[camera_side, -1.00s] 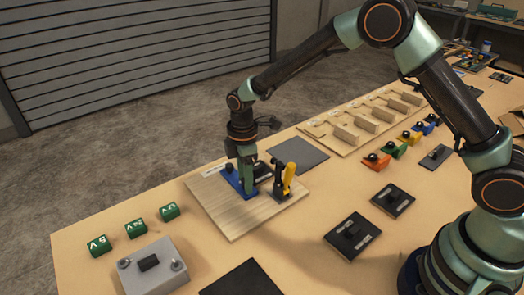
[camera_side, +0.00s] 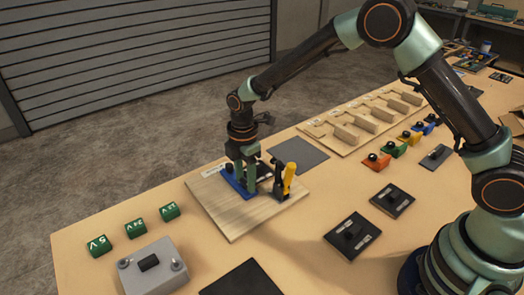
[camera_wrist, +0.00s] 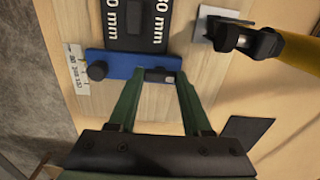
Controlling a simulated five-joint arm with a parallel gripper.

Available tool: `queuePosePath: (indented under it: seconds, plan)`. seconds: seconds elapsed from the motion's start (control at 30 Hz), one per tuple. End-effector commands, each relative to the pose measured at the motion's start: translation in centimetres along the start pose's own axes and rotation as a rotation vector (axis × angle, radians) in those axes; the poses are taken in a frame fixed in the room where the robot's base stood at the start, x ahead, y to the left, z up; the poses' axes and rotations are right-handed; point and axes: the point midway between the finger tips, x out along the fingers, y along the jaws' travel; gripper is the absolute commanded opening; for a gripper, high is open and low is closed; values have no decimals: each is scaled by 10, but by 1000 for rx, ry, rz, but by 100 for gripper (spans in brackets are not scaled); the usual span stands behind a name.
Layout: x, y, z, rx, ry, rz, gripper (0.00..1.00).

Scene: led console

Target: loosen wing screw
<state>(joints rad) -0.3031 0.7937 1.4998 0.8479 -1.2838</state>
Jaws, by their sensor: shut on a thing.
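A blue block (camera_side: 236,181) lies on a light wooden board (camera_side: 232,222) in the side view. In the wrist view the blue block (camera_wrist: 117,62) has a round black knob at its left end and a small dark wing screw (camera_wrist: 158,77) at its right end. My gripper (camera_wrist: 161,73) points down over that right end, with one green finger on each side of the wing screw, shut on it. In the side view my gripper (camera_side: 246,192) stands at the block's near end. The fingers partly hide the block, and the screw cannot be made out there.
A clamp with a yellow handle (camera_side: 289,178) stands close right of my gripper. A black plate marked "mm" (camera_wrist: 135,22) sits behind the blue block. Green voltage blocks (camera_side: 134,228) and a grey box (camera_side: 152,266) lie at the front left.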

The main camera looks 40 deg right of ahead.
Motion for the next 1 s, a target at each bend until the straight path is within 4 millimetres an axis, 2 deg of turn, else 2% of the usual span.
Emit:
queuePosePath:
  seconds: [0.07, 0.1, 0.13, 0.17, 0.57, 0.67, 1.0]
  plan:
    - [3, -2, 2, 3, -2, -7, 0]
    - [3, -2, 2, 3, -2, -6, 64]
    - [2, -1, 2, 3, -2, -6, 76]
    - [2, -1, 2, 3, -2, -6, 80]
    - [-6, 0, 0, 1, 0, -1, 80]
    - [-19, 1, 0, 1, 1, 2, 80]
    - [-87, 1, 1, 2, 1, 2, 80]
